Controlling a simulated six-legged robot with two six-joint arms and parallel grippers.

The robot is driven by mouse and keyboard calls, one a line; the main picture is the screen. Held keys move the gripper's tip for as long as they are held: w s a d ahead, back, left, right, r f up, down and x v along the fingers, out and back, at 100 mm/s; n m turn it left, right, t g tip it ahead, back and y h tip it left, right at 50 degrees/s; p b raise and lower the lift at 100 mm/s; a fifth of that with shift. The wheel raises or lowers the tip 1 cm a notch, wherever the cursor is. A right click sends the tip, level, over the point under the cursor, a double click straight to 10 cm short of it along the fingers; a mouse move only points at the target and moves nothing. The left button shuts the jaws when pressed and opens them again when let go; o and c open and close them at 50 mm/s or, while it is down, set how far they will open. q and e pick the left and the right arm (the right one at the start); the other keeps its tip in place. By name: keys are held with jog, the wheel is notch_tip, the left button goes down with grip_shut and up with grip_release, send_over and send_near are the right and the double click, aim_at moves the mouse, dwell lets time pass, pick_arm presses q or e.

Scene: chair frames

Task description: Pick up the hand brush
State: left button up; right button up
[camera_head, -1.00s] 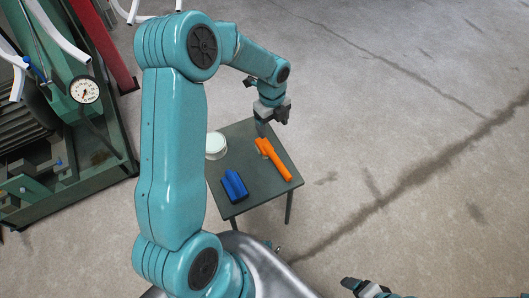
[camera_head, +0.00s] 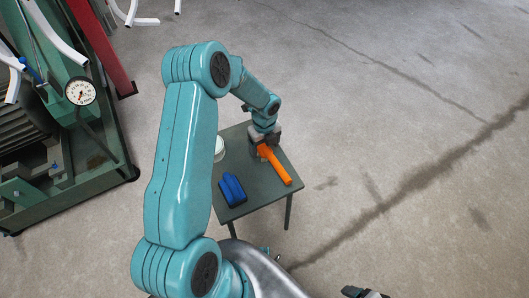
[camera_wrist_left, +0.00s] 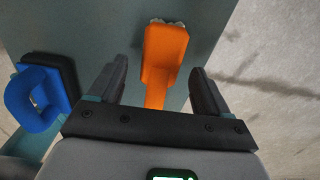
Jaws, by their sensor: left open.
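The orange hand brush (camera_head: 276,168) lies on a small dark table, its handle pointing to the lower right. In the left wrist view the brush (camera_wrist_left: 165,58) shows pale bristles at its far end. My left gripper (camera_head: 263,143) is over the brush's upper-left end. In the left wrist view my left gripper (camera_wrist_left: 159,78) is open, with one finger on each side of the brush; no contact shows. My right gripper (camera_head: 364,293) is cut off at the bottom edge.
The dark table (camera_head: 262,200) also bears a blue-handled tool (camera_head: 232,190) to the left of the brush and a white round container (camera_head: 219,148), partly hidden by my left arm. A green machine with a gauge (camera_head: 80,92) stands at left. Floor to the right is clear.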

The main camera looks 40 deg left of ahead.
pick_arm(q)
notch_tip(320, 180, down, 3)
jog(key=shift+r, duration=0.2)
jog(key=c, duration=1.3)
jog(key=shift+o, duration=0.2)
jog(key=shift+r, duration=0.15)
